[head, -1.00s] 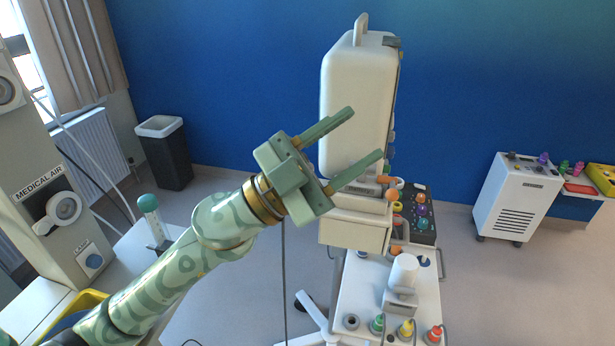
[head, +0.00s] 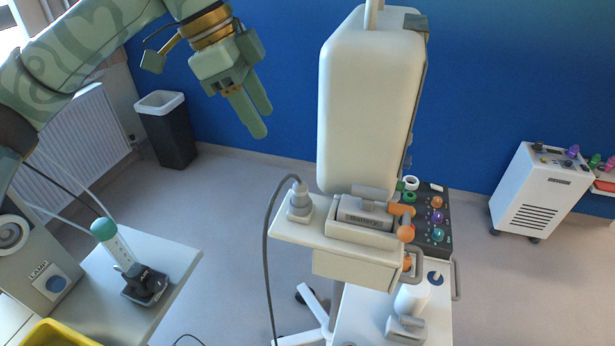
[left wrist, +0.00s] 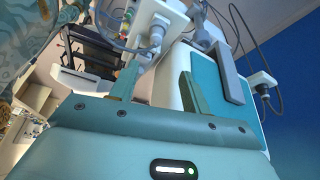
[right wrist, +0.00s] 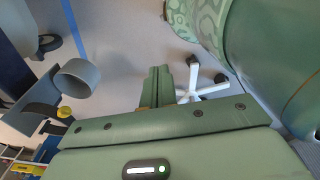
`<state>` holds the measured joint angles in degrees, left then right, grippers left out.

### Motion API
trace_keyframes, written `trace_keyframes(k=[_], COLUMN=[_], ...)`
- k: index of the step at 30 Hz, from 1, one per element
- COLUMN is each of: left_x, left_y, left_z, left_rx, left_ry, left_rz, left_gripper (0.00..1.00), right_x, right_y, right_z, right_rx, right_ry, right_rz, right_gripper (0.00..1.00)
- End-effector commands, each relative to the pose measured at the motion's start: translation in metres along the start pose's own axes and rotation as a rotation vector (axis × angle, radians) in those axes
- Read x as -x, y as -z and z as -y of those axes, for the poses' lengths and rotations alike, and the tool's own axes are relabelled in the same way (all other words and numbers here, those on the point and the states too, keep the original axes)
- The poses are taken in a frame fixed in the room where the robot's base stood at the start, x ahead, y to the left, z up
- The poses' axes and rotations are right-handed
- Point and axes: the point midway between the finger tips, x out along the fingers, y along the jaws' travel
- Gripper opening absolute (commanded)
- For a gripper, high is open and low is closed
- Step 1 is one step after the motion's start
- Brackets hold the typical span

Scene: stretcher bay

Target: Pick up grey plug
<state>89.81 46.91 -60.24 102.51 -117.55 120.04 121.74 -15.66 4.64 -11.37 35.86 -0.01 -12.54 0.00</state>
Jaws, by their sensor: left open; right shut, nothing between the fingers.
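The grey plug (head: 300,202) stands on the left part of the cream shelf (head: 320,236) below the big cream machine in the head view. A dark grey cable rises from its top and loops down to the left. My left gripper (head: 262,122) is open and empty, above and to the left of the plug, clear of it. In the left wrist view its open fingers (left wrist: 158,76) point toward the equipment; I cannot tell the plug for certain there. My right gripper (right wrist: 160,72) is shut and empty over the floor; it is not in the head view.
The tall cream machine (head: 368,105) stands right behind the shelf. A battery block (head: 366,216) and orange knobs sit right of the plug. Floor between is open.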

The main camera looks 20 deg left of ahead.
Motion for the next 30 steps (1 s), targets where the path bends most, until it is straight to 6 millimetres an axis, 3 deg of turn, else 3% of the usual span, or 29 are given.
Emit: trace_keyframes(k=[9,12,19,25,30], left_x=[-0.078,-0.093,-0.113,-0.145,-0.155], left_y=[0.001,0.002,0.002,0.003,0.003], left_z=[0.002,0.003,0.003,0.004,0.005], left_rx=[-0.004,-0.004,-0.005,-0.006,-0.006], left_ry=[-0.010,-0.008,-0.009,-0.008,-0.005], left_rz=[-0.001,-0.001,-0.001,-0.003,-0.002], left_gripper=[0.47,0.47,0.47,0.47,0.47], right_x=[0.010,0.011,0.013,0.022,0.024], right_y=[-0.043,-0.039,-0.007,-0.015,-0.021], right_z=[0.012,0.011,0.002,0.005,0.007], right_rx=[0.002,0.003,0.001,0.002,0.003], right_ry=[0.017,0.015,0.004,0.007,0.010], right_rz=[0.064,0.059,0.010,0.023,0.033], right_gripper=[0.00,0.00,0.00,0.00,0.00])
